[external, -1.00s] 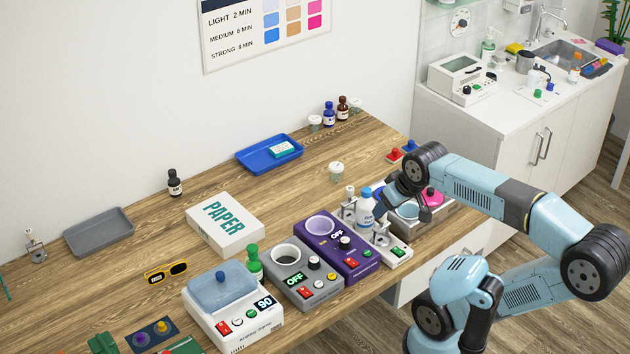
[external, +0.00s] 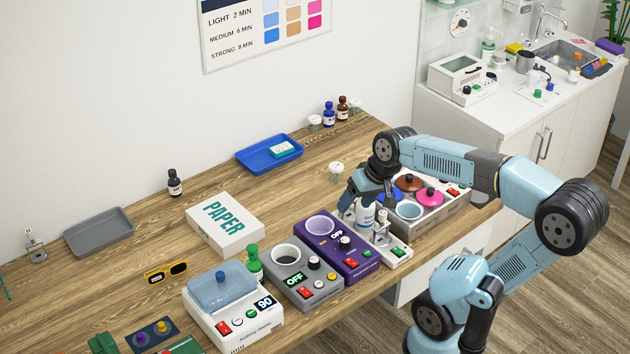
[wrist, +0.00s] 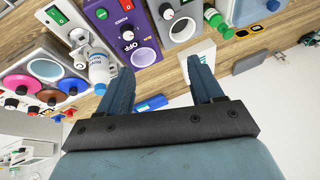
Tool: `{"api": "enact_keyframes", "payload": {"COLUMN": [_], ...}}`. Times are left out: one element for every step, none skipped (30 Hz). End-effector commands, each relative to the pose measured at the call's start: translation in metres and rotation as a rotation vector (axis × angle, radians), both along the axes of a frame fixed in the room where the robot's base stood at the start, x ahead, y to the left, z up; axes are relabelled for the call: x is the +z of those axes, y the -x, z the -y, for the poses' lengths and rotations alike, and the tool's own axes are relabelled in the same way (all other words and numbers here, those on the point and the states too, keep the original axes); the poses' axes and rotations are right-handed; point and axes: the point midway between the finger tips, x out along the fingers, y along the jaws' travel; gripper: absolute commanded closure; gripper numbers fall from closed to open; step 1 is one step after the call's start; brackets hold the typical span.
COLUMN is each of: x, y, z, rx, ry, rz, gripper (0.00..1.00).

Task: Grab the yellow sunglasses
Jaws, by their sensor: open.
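The yellow sunglasses (external: 166,272) with dark lenses lie on the wooden table at the left, between the grey tray and the white device with a blue lid. My gripper (external: 350,204) is over the right part of the table, beside a white bottle (external: 365,213), far to the right of the sunglasses. In the wrist view my gripper (wrist: 158,75) shows two blue fingers spread apart with nothing between them.
A white PAPER box (external: 225,225), purple device (external: 335,245), grey device (external: 305,280) and green bottle (external: 254,263) stand between my gripper and the sunglasses. A grey tray (external: 98,232) lies behind the sunglasses. Bare table surrounds them.

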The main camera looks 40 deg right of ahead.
Motion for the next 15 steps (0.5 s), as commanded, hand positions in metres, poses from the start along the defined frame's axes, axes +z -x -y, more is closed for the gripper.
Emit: {"api": "enact_keyframes", "payload": {"x": [-0.001, -0.001, -0.002, -0.002, -0.003, -0.003, -0.004, -0.005, -0.007, -0.008, -0.009, -0.011, -0.012, -0.013, -0.016], "y": [-0.012, -0.018, -0.027, -0.033, -0.039, -0.048, -0.054, -0.061, -0.069, -0.076, -0.082, -0.091, -0.097, -0.104, -0.112], "z": [-0.010, -0.016, -0.024, -0.030, -0.036, -0.045, -0.051, -0.058, -0.066, -0.073, -0.079, -0.088, -0.094, -0.101, -0.110], "rx": [-0.015, -0.028, -0.044, -0.057, -0.069, -0.087, -0.100, -0.114, -0.132, -0.145, -0.160, -0.179, -0.194, -0.209, -0.229], "ry": [-0.038, -0.065, -0.098, -0.123, -0.148, -0.180, -0.205, -0.229, -0.261, -0.285, -0.308, -0.339, -0.362, -0.386, -0.416], "rz": [-0.026, -0.041, -0.061, -0.075, -0.092, -0.112, -0.128, -0.145, -0.168, -0.185, -0.202, -0.226, -0.245, -0.262, -0.288], "gripper": [0.34, 0.34, 0.34, 0.34, 0.34, 0.34, 0.34, 0.34, 0.34, 0.34, 0.34, 0.34, 0.34, 0.34, 0.34]}}
